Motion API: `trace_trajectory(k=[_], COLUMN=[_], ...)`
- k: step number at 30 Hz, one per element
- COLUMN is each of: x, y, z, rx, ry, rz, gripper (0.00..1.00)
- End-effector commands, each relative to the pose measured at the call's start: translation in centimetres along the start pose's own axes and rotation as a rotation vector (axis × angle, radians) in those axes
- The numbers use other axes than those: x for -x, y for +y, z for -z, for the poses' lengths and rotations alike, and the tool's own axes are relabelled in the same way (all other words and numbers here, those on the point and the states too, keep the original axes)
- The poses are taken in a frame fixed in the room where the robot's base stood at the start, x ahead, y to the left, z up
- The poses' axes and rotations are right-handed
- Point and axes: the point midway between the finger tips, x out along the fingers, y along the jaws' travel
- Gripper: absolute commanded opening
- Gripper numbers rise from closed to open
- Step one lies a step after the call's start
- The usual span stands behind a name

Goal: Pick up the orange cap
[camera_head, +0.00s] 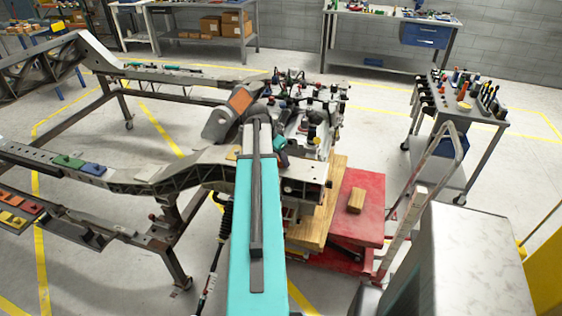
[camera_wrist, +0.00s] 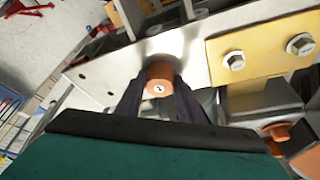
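The orange cap (camera_wrist: 160,80) shows in the wrist view as a short cylinder with a small pale mark on its end. It stands against a shiny metal plate (camera_wrist: 195,52). The dark fingers of my gripper (camera_wrist: 159,92) flank it closely, one on each side. I cannot tell whether they press on it or leave a narrow gap. A second orange piece (camera_wrist: 278,132) shows at the lower right of the wrist view, outside the fingers. In the head view my arm hides the gripper, and I cannot make out the cap.
A yellow plate with bolts (camera_wrist: 264,50) lies just right of the fingers. In the head view a metal chassis frame (camera_head: 160,180) extends left. A red cart (camera_head: 368,195) bearing a wooden block (camera_head: 356,200) and a tool trolley (camera_head: 460,125) stand at right.

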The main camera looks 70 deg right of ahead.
Motion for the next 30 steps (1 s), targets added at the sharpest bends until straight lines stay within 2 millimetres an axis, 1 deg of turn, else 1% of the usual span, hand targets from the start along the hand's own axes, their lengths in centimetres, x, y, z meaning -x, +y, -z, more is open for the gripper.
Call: trace_trajectory(k=[1, 2, 3, 19, 25, 30], x=[0.0, 0.0, 0.0, 0.2, 1.0, 2.0], y=[0.0, 0.0, 0.0, 0.0, 0.0, 0.0], z=[0.0, 0.0, 0.0, 0.1, 0.4, 0.9], rx=[0.0, 0.0, 0.0, 0.0, 0.0, -0.001], ry=[0.0, 0.0, 0.0, 0.0, 0.001, 0.001], rz=[0.0, 0.0, 0.0, 0.0, 0.001, 0.001], gripper=[0.06, 0.03, 0.02, 0.01, 0.01, 0.01])
